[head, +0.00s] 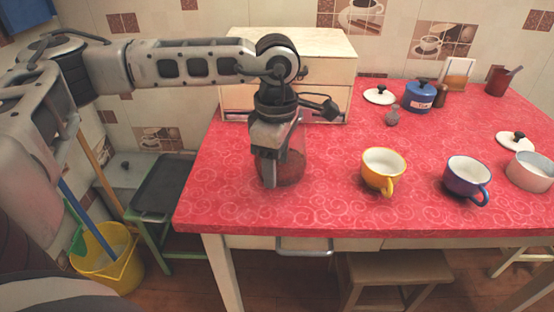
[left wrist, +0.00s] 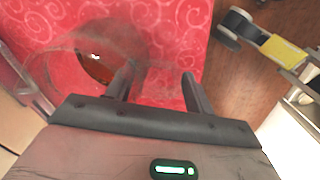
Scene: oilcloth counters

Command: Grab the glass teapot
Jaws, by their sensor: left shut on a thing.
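The glass teapot (head: 292,168) stands on the red table near its left end, clear and hard to make out against the cloth. My left gripper (head: 270,168) points down at it, covering part of it, and is shut on the teapot. In the left wrist view the teapot (left wrist: 95,62) shows as a faint transparent round body with some brownish content. The two fingers of my left gripper (left wrist: 158,78) reach to its side there. The exact grasp point is hard to see through the glass. My right gripper is not in view.
A cream drawer box (head: 318,45) stands close behind my left gripper.

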